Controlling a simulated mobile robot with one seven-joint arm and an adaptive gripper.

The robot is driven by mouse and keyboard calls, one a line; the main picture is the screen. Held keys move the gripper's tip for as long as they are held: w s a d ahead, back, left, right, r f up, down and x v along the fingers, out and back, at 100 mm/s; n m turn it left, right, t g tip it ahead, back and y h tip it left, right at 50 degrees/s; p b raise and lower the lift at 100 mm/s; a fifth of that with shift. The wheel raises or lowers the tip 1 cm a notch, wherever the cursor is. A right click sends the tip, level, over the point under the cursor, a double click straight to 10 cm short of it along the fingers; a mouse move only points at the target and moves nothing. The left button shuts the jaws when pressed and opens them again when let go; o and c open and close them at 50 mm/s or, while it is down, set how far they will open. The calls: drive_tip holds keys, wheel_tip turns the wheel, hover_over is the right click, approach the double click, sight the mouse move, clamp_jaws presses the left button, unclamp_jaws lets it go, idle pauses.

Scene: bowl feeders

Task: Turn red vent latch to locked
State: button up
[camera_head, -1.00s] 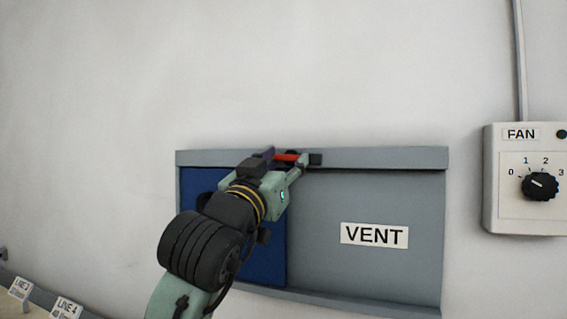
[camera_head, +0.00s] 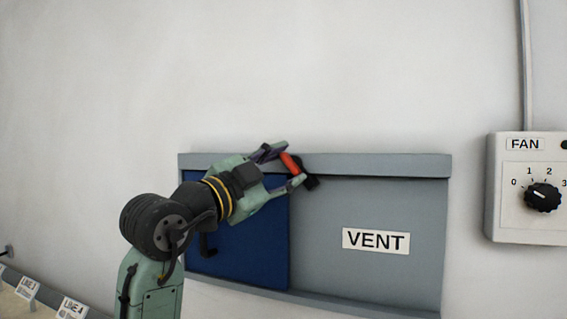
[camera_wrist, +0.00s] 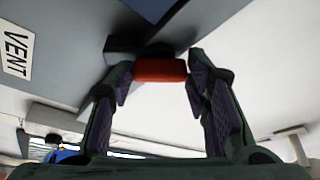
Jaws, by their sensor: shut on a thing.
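The red vent latch (camera_head: 290,163) sits at the top rail of the vent (camera_head: 420,225), near the top right corner of the blue panel (camera_head: 260,255). In the head view it slants from upper left to lower right. My gripper (camera_head: 282,165) reaches it from the left and is shut on it, one finger above and one below. In the wrist view the red latch (camera_wrist: 160,71) lies crosswise between my fingertips, with its dark mount just behind it. My fingers hide part of the mount in the head view.
A white VENT label (camera_head: 376,241) is on the grey plate. A FAN box (camera_head: 520,225) with a black knob (camera_head: 542,196) is on the wall at right. Small line signs (camera_head: 27,287) stand at lower left. The wall above the vent is clear.

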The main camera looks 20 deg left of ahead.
drive_tip(key=m, duration=0.1)
drive_tip(key=m+g+p, duration=0.1)
drive_tip(key=m, duration=0.1)
drive_tip(key=m+g+p, duration=0.1)
drive_tip(key=m, duration=0.1)
drive_tip(key=shift+a+r+h, duration=0.1)
drive_tip(key=shift+r+h, duration=0.15)
drive_tip(key=shift+h, duration=0.05)
drive_tip(key=shift+m+g+p, duration=0.6)
drive_tip(key=shift+m+p, duration=0.1)
drive_tip(key=shift+m, duration=0.9)
drive_tip(key=o, duration=1.2)
drive_tip(key=shift+c, duration=0.2)
drive_tip(key=shift+s, duration=0.1)
drive_tip(key=v, duration=1.2)
drive_tip(key=shift+r, duration=0.15)
